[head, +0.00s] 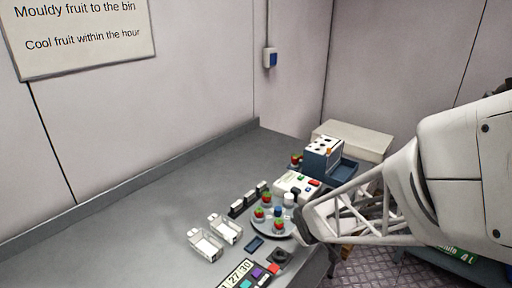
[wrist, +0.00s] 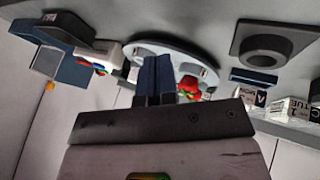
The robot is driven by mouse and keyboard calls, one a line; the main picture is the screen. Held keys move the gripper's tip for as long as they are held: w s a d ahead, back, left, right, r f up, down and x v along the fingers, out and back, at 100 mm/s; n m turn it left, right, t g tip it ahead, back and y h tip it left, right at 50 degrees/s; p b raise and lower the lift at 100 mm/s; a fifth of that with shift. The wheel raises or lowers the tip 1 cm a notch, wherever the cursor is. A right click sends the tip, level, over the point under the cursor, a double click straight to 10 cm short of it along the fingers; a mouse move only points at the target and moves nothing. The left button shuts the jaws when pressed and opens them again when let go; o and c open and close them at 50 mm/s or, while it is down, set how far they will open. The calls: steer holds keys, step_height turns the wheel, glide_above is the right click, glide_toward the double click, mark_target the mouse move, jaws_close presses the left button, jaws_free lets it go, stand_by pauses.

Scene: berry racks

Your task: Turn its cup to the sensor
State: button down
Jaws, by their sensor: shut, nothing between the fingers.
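A round grey turntable (head: 266,231) carries several cups with red and green fruit (head: 279,225). In the wrist view the turntable (wrist: 206,50) lies behind my fingers, with red fruit (wrist: 189,84) just right of them. A white box with green and red buttons (head: 295,184), possibly the sensor, stands behind the turntable; it also shows in the wrist view (wrist: 105,53). My gripper (wrist: 154,62) is shut and empty, its dark blue fingers together over or at the turntable. I cannot tell whether they touch a cup. My arm hides the turntable's right side in the head view.
A blue machine (head: 322,153) with a tray stands behind the white box. The bench's left part is clear.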

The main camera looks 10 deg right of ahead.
steer(key=s+d+r, duration=0.2)
steer(key=s+r, duration=0.2)
steer(key=r, duration=0.2)
steer(key=shift+r, duration=0.35)
steer(key=shift+s, duration=0.15)
steer(key=s+a+r+m+g, duration=0.2)
steer(key=s+r+m, duration=0.2)
steer(key=s+r, duration=0.2)
steer(key=s+a+r+m+g, duration=0.2)
steer(key=s+r+m, duration=0.2)
steer(key=s, duration=0.7)
step_height(320, 180, up, 2)
steer(key=shift+a+r+y, duration=0.1)
steer(key=shift+a+y, duration=0.05)
steer(key=shift+y, duration=0.15)
